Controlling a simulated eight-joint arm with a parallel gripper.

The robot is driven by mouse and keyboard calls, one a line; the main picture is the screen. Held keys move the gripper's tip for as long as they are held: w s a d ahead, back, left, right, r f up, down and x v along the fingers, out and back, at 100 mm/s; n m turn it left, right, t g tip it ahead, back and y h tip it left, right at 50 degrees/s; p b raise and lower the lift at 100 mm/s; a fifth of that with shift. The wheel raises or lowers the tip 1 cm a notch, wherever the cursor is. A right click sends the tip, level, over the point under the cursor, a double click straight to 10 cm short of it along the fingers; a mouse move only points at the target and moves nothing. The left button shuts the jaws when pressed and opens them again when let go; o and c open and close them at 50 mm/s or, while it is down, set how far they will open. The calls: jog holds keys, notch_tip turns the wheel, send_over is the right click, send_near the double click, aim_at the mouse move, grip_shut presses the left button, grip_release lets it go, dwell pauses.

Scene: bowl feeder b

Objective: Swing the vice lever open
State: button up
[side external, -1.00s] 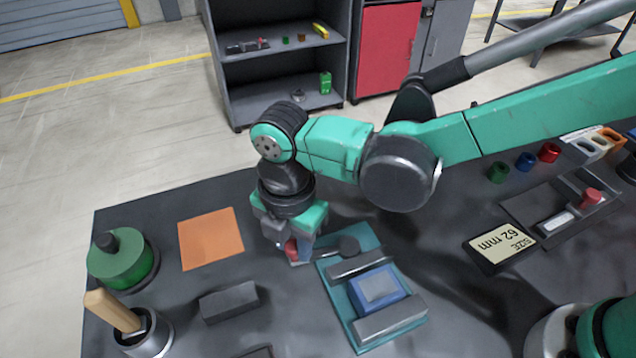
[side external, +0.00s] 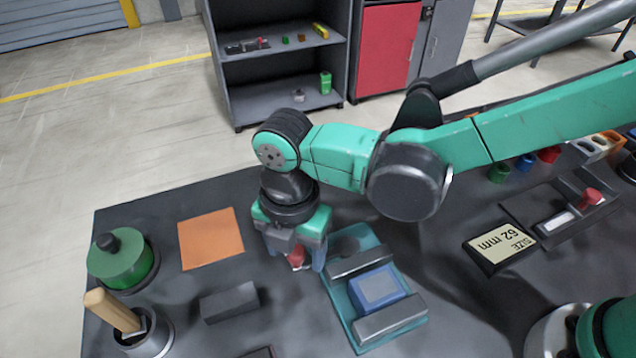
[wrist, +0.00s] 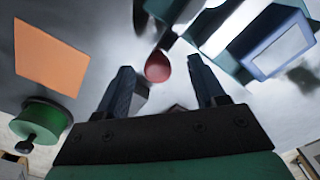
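The vice (side external: 338,298) has a teal base and two grey jaws, with a blue block (side external: 377,288) between them. Its dark lever runs left from a round hub (side external: 345,246) and ends in a red knob (side external: 296,258). My gripper (side external: 297,260) points down over the knob, with a finger on either side of it. In the wrist view the red knob (wrist: 158,67) shows between the spread fingertips of my gripper (wrist: 160,70), with gaps on both sides. My gripper is open and holds nothing. Part of the lever is hidden behind a finger in the side view.
A dark grey block (side external: 230,302) lies left of the vice. A size display (side external: 499,246) lies to the right.

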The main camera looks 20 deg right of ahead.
aim_at(297, 251)
jog(key=shift+r, duration=2.8)
jog(key=d+r+m+t, duration=0.2)
jog(key=d+m+t, duration=0.1)
jog(key=d+m, duration=1)
jog(key=d+r+m+t, duration=0.2)
jog(key=d+m+t, duration=0.2)
jog(key=d+m, duration=0.9)
jog(key=shift+s+m, duration=0.2)
jog(key=shift+m, duration=0.4)
